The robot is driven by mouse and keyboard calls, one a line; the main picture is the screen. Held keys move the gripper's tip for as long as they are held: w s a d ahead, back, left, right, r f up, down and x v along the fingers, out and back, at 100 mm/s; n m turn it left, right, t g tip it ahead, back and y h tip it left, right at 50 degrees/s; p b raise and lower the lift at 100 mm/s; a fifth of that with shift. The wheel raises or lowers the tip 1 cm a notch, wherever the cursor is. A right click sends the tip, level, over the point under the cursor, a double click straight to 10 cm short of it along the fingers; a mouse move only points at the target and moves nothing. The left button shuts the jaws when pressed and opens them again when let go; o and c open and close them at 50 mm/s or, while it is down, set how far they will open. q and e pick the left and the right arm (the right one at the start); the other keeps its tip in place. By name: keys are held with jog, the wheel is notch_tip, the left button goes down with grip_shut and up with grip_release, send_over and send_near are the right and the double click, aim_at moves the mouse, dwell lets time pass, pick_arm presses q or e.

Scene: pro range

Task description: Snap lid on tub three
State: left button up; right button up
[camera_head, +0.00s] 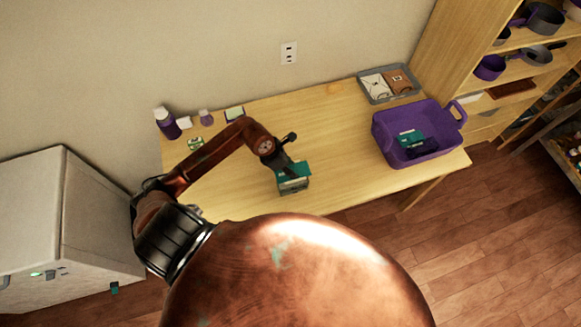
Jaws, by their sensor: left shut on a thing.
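My left gripper (287,167) is over the middle of the wooden table, shut on a teal lid (294,171). The lid is tilted and sits at the top of a small greenish-grey tub (294,186) near the table's front edge. Whether the lid is seated on the rim or only touches it, I cannot tell at this size. The gripper's fingers partly cover the lid. No number can be read on the tub. My right gripper is not in view.
A purple basket (439,127) with teal and dark items stands at the table's right end. A grey tray (365,87) with packets lies at the back. A purple bottle (166,123) and small items stand at the back left. The table between (340,130) is clear.

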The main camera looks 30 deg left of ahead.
pick_arm(q)
jog(key=shift+f, duration=0.1)
notch_tip(320, 180, down, 6)
jog(key=b, duration=0.5)
jog(key=shift+f+b, duration=0.15)
jog(key=shift+b, duration=0.2)
dwell(0.4)
jog(key=o, duration=1)
jog(key=v, duration=1.2)
